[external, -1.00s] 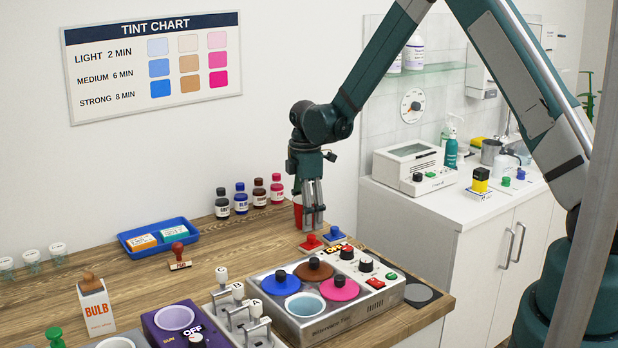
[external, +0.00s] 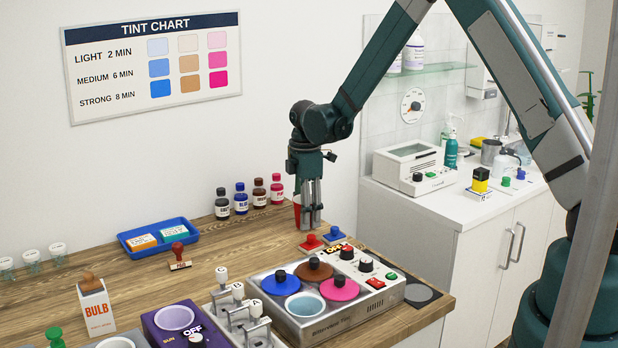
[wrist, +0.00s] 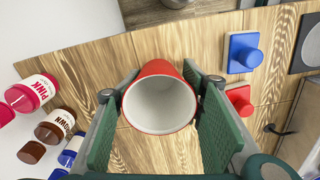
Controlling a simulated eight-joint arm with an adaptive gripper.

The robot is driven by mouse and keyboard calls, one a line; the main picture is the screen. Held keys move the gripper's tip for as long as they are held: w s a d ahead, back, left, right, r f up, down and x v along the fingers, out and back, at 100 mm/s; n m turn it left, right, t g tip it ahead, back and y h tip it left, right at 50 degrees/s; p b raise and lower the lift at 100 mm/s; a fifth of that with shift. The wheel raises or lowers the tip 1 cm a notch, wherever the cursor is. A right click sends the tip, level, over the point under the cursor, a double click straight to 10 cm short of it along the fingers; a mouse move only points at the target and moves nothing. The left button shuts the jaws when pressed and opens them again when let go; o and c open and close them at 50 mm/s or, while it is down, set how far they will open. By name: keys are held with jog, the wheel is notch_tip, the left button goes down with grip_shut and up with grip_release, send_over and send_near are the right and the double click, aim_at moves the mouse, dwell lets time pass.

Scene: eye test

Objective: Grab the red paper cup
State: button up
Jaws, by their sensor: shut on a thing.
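The red paper cup (wrist: 160,103) has a white inside and shows its open mouth to the wrist camera. My gripper (external: 311,222) points down at the far right part of the wooden counter. Its two green pads are shut on the cup, one on each side, in the wrist view. In the external view the cup (external: 297,212) is mostly hidden behind the fingers, with a red strip showing at their left. The cup looks upright; I cannot tell if its base touches the counter.
Close by are a red knobbed stamp (external: 311,243), a blue one (external: 334,234) and several small bottles (external: 240,199). A metal warmer with coloured lids (external: 330,312) stands in front. A blue tray (external: 158,237) lies to the left. Bare wood (external: 225,255) lies between.

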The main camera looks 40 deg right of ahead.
jog(key=shift+r, duration=0.1)
notch_tip(320, 180, up, 10)
jog(key=shift+b, duration=0.3)
dwell(0.4)
jog(key=shift+a, duration=0.1)
dwell(0.5)
